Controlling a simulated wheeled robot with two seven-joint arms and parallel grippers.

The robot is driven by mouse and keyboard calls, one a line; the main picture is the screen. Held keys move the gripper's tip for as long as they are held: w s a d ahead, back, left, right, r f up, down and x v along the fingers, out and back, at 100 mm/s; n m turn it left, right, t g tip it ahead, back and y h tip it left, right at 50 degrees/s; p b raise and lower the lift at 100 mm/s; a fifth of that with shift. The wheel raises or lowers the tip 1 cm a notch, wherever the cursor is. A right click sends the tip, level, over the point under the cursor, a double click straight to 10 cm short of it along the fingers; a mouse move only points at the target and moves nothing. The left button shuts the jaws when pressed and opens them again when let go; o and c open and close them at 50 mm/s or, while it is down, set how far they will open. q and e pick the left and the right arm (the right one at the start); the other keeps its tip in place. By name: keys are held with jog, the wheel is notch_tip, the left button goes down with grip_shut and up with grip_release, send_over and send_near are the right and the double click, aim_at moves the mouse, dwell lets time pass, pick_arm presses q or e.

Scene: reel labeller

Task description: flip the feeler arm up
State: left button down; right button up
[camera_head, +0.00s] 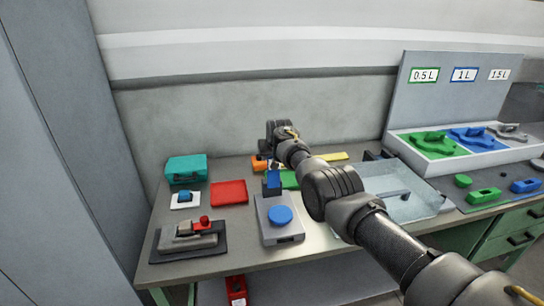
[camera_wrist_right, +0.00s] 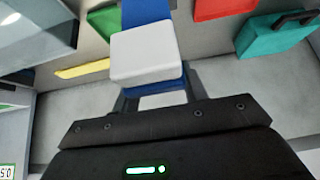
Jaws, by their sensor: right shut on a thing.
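My right gripper (camera_head: 268,146) is at the back of the bench, near the wall. In the right wrist view its jaws (camera_wrist_right: 160,98) are shut on a white block with a blue underside (camera_wrist_right: 147,55). The held thing is hidden in the head view. I cannot single out the feeler arm for certain. A grey device (camera_head: 268,228) with a blue disc (camera_head: 280,215) and a raised blue part (camera_head: 273,180) stands in front of the gripper. A low grey device with a red knob (camera_head: 204,220) sits on a black base at the left. My left gripper is not in view.
A teal case (camera_head: 187,168), a red tray (camera_head: 229,193) and a small white block with a blue knob (camera_head: 185,199) lie at left. A clear tray (camera_head: 430,207) is at right, partly behind my arm. A yellow bar (camera_head: 331,157) lies near the wall.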

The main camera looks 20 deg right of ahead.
jog(key=shift+s+f, duration=0.25)
jog(key=shift+f, duration=0.35)
jog(key=o, duration=1.1)
jog(key=shift+w, duration=0.1)
jog(key=o, duration=0.3)
jog(key=shift+w, duration=0.35)
jog(key=shift+p+v, duration=1)
jog(key=shift+v, duration=0.35)
jog(key=shift+b+v, duration=0.9)
jog(key=shift+v, duration=3.25)
jog(key=shift+w, duration=0.1)
jog(key=shift+c, duration=0.2)
